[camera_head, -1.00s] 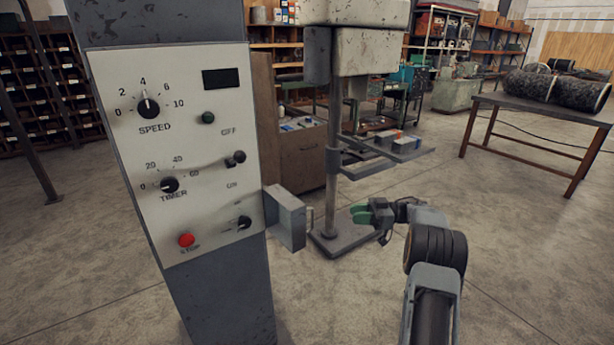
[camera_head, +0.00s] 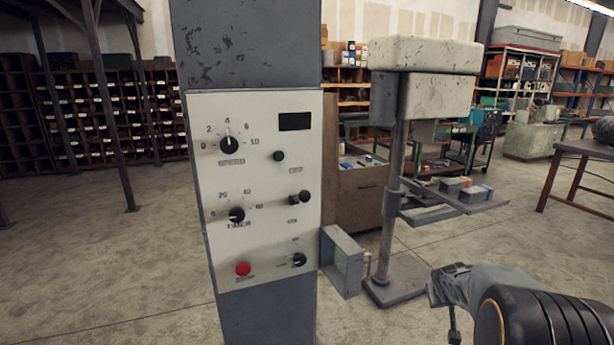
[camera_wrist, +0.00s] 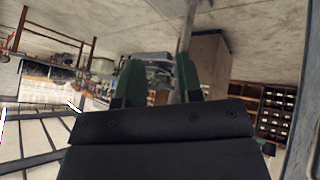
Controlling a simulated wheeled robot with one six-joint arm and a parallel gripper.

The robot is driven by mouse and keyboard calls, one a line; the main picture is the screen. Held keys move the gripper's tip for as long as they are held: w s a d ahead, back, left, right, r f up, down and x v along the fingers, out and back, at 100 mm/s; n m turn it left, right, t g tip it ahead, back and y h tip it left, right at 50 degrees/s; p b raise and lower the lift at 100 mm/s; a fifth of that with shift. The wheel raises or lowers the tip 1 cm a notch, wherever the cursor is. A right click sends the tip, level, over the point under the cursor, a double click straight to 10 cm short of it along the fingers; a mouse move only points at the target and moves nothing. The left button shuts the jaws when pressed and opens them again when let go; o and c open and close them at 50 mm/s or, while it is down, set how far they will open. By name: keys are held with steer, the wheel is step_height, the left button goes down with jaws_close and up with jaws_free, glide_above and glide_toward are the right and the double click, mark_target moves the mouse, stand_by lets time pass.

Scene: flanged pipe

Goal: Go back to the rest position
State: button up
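My gripper (camera_wrist: 159,76) shows in the wrist view. Its two green fingers stand apart with only the background seen between them, so it is open and empty. In the head view, part of my arm is at the lower right edge, and the green fingers are not in view. The grey control panel (camera_head: 262,185) stands upright in the middle of the head view. It carries a speed dial (camera_head: 229,145), a timer dial (camera_head: 237,214), a red stop button (camera_head: 243,269) and a lower black knob (camera_head: 299,260). My arm is to the right of the panel, apart from it.
A drill press (camera_head: 425,85) stands behind and right of the panel, with small boxes on its table (camera_head: 452,208). A grey box-shaped part (camera_head: 343,262) is beside its base. A bench (camera_head: 583,150) is at the far right. The concrete floor (camera_head: 110,265) on the left is clear.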

steer(key=s+a+r+g+y, duration=0.1)
steer(key=s+a+r+y, duration=0.1)
steer(key=s+a, duration=0.8)
steer(key=s+a+r+g+y+p, duration=0.1)
steer(key=s+a+r, duration=0.4)
steer(key=s+a, duration=0.5)
steer(key=shift+s+a+n+y, duration=0.2)
steer(key=shift+s+n+y, duration=0.2)
steer(key=shift+s+y, duration=0.3)
